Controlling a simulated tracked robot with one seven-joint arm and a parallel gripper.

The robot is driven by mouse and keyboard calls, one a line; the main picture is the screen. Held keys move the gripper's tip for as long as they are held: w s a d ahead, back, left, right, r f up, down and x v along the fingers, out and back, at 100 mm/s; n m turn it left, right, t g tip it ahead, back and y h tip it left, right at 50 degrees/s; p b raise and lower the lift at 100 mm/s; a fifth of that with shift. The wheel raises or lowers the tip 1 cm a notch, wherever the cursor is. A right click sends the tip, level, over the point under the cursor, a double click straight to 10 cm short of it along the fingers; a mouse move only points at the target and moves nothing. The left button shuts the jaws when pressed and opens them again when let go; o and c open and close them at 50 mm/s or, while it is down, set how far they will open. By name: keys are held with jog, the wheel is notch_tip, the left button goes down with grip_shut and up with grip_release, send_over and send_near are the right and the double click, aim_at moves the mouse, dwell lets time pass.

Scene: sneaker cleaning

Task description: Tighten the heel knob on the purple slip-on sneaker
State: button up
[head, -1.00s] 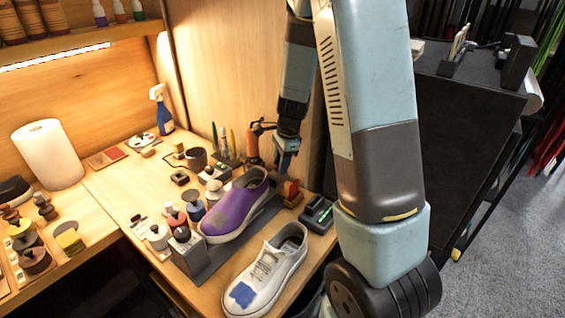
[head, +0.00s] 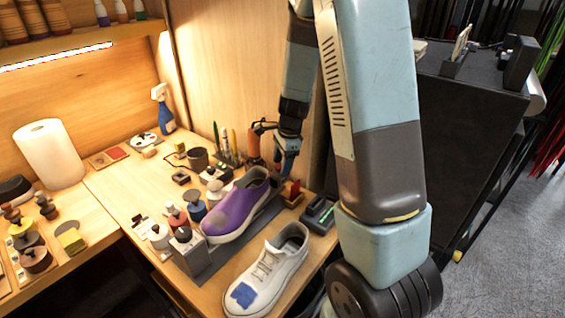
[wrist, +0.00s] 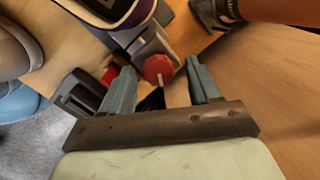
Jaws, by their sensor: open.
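The purple slip-on sneaker (head: 236,207) sits on a dark grey holder (head: 197,262) on the wooden bench, its heel toward my arm. In the wrist view its heel end (wrist: 118,10) shows at the top. The red heel knob (wrist: 158,68) is on a grey block behind the heel. My gripper (wrist: 160,84) is open, with its two fingers on either side of the knob in the picture. I cannot tell whether either finger touches it. In the head view my gripper (head: 286,165) is beside the heel, and the knob is hard to make out there.
A white sneaker (head: 268,275) with a blue patch stands in front of the purple one. Several bottles and jars crowd its left side. A paper towel roll (head: 50,154) stands at the left.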

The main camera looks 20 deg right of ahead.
notch_tip(320, 180, up, 13)
jog(key=s+d, duration=0.1)
jog(key=d, duration=0.1)
jog(key=shift+r, duration=0.2)
dwell(0.4)
jog(key=s+r+n+t, duration=0.1)
jog(key=s+r+n, duration=0.3)
jog(key=s, duration=0.4)
jog(key=s+a+r+n+t+h, duration=0.1)
jog(key=s+r+n+t, duration=0.1)
jog(key=s+r+n, duration=0.3)
jog(key=s+a+r+n+t, duration=0.1)
jog(key=s+r+n, duration=0.4)
jog(key=s+n, duration=0.3)
jog(key=s, duration=0.3)
jog(key=shift+s+t+h, duration=0.35)
jog(key=shift+t+h, duration=0.05)
